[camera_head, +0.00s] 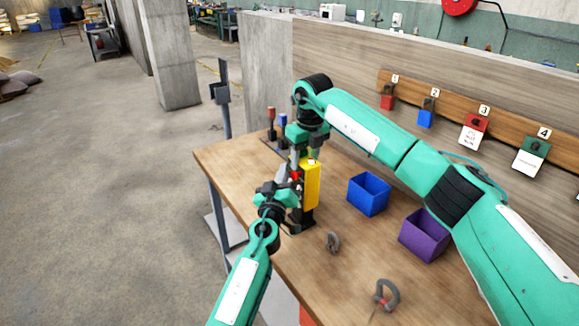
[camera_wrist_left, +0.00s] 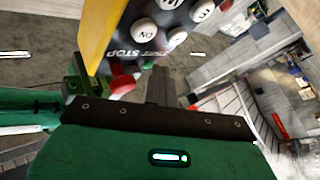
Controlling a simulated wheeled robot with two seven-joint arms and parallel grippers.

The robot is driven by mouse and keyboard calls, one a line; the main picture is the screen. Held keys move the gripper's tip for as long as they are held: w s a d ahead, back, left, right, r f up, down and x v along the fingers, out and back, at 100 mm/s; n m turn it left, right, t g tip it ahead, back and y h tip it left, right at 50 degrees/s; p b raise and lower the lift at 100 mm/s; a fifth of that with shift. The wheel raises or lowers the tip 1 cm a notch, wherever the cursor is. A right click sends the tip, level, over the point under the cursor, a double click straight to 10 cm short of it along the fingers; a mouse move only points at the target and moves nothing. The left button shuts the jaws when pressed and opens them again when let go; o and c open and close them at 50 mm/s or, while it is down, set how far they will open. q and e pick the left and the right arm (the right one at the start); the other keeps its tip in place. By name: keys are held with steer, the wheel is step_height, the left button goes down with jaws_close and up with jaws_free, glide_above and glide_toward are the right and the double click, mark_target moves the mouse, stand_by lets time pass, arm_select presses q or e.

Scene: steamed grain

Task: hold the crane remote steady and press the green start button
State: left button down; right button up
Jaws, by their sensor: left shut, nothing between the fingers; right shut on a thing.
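The yellow crane remote (camera_head: 311,186) stands upright over the table near its left edge. My right gripper (camera_head: 306,158) comes down from above and is shut on the remote's upper part. My left gripper (camera_head: 284,186) is shut and empty, close to the remote's button side. In the left wrist view the remote (camera_wrist_left: 97,38) shows a dark face with several white buttons and upside-down lettering. A red button (camera_wrist_left: 122,82) sits by the lettering, close to my left gripper (camera_wrist_left: 160,78).
A blue bin (camera_head: 368,195) and a purple bin (camera_head: 424,236) stand right of the remote on the wooden table (camera_head: 345,278). Several padlocks (camera_head: 425,118) hang on a board behind. Red and blue-topped items stand at the back left.

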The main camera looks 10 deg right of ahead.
arm_select(q)
steer(key=shift+s+d+r, duration=0.2)
steer(key=shift+d+r, duration=0.1)
steer(key=shift+d, duration=0.15)
arm_select(e)
steer(key=shift+f, duration=0.1)
arm_select(q)
steer(key=shift+s+a+f, duration=0.1)
steer(key=shift+s+a, duration=0.6)
steer(key=shift+a, duration=0.1)
steer(key=a, duration=0.1)
steer(key=s+a, duration=0.1)
steer(key=a, duration=0.1)
steer(key=s+a, duration=0.1)
steer(key=shift+a, duration=0.35)
